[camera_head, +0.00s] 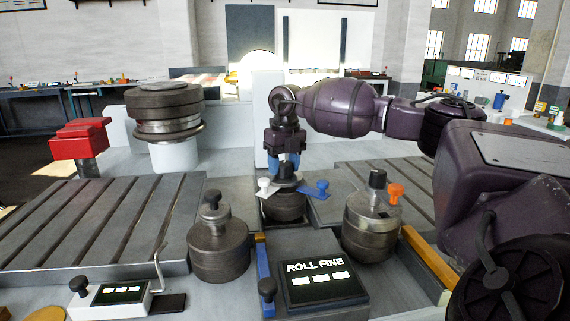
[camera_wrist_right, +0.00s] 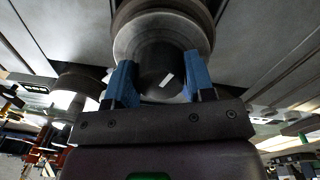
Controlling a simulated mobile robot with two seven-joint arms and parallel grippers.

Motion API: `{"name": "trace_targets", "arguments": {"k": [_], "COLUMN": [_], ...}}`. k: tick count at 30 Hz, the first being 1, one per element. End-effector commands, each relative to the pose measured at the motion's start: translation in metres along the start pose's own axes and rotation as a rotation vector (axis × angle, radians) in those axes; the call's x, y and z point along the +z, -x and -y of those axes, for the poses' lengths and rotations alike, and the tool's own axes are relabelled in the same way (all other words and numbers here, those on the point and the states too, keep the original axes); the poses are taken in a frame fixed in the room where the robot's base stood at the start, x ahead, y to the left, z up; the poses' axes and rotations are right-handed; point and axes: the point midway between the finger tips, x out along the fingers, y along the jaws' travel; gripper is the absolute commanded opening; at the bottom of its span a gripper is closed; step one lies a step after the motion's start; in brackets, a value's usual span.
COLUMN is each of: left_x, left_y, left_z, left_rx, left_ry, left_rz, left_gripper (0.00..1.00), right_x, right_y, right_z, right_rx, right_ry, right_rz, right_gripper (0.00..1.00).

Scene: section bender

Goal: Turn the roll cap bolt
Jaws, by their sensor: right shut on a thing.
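My right gripper (camera_head: 285,163) comes down over the middle roll (camera_head: 284,207), which stands upright between two other rolls. Its two blue fingers are shut on the dark roll cap bolt (camera_head: 286,176) on top of that roll. In the right wrist view the fingers of my right gripper (camera_wrist_right: 160,88) sit on either side of the dark round bolt (camera_wrist_right: 157,62), which has a small white mark on its face. The wide grey roll (camera_wrist_right: 165,28) shows behind the bolt. In the head view the gripper partly hides the bolt. My left gripper is in neither view.
A left roll (camera_head: 218,248) and a right roll (camera_head: 371,228) with dark knobs stand nearby. A white lever (camera_head: 266,187), a blue lever (camera_head: 317,190) and an orange knob (camera_head: 395,192) are close by. A "ROLL FINE" panel (camera_head: 318,285) is in front. Slotted beds lie on both sides.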

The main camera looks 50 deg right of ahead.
Motion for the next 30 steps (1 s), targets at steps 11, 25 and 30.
{"name": "trace_targets", "arguments": {"k": [11,25,30], "left_x": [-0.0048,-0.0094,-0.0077], "left_y": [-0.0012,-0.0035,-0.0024], "left_z": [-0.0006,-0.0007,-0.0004], "left_rx": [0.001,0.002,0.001], "left_ry": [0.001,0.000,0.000], "left_rz": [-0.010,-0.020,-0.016], "left_gripper": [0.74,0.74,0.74], "right_x": [0.0004,0.0005,0.0005], "right_y": [0.0001,0.0002,0.0002], "right_z": [-0.0008,-0.0009,-0.0009], "right_rx": [0.001,0.001,0.001], "right_ry": [0.151,0.170,0.170], "right_rz": [-0.008,-0.008,-0.008], "right_gripper": [0.26,0.26,0.68]}}
